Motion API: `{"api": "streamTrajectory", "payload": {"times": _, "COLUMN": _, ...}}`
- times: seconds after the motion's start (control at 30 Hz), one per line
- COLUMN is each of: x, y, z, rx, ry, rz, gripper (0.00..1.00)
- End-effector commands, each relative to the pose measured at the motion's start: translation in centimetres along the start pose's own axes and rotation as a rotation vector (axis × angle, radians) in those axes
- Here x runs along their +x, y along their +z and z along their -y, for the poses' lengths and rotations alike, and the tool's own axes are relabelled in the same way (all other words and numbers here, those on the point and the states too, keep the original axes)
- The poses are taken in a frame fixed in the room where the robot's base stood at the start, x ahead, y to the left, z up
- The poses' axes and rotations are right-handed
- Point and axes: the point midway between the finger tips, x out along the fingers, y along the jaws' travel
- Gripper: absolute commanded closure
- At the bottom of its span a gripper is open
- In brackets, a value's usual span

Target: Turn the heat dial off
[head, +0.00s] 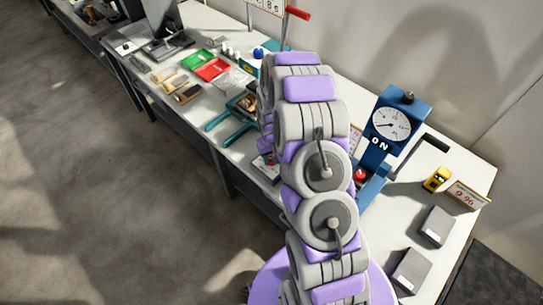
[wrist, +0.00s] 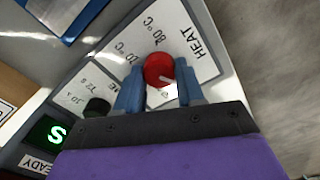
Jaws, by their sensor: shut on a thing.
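The red heat dial (wrist: 158,67) is in the wrist view, on a pale panel (wrist: 205,62) printed "HEAT" with temperature marks such as 80°C. A pale pointer mark shows on the dial's face. My gripper (wrist: 160,78) has one blue finger on each side of the dial and is shut on it. The lower part of the dial's surroundings is partly hidden by the fingers. In the head view, my arm hides the gripper and the dial.
In the wrist view, a black knob (wrist: 97,106) and a green lit display (wrist: 46,134) are left of the gripper. In the head view, a blue gauge device (head: 402,108) marked "ON" stands right of my arm. Red and green trays (head: 211,69) lie left on the white bench.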

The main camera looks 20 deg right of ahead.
Motion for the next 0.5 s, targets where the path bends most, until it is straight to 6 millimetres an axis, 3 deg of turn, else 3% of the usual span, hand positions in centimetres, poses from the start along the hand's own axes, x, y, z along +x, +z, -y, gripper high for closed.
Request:
{"api": "streamTrajectory", "payload": {"times": 0.33, "x": 0.16, "y": 0.38, "z": -0.04, "rx": -0.002, "ry": -0.002, "rz": 0.011, "gripper": 0.93}}
{"api": "streamTrajectory", "payload": {"times": 0.37, "x": 0.16, "y": 0.38, "z": -0.05, "rx": -0.002, "ry": -0.002, "rz": 0.011, "gripper": 0.61}}
{"api": "streamTrajectory", "payload": {"times": 0.5, "x": 0.13, "y": 0.25, "z": -0.06, "rx": -0.002, "ry": -0.001, "rz": 0.008, "gripper": 0.48}}
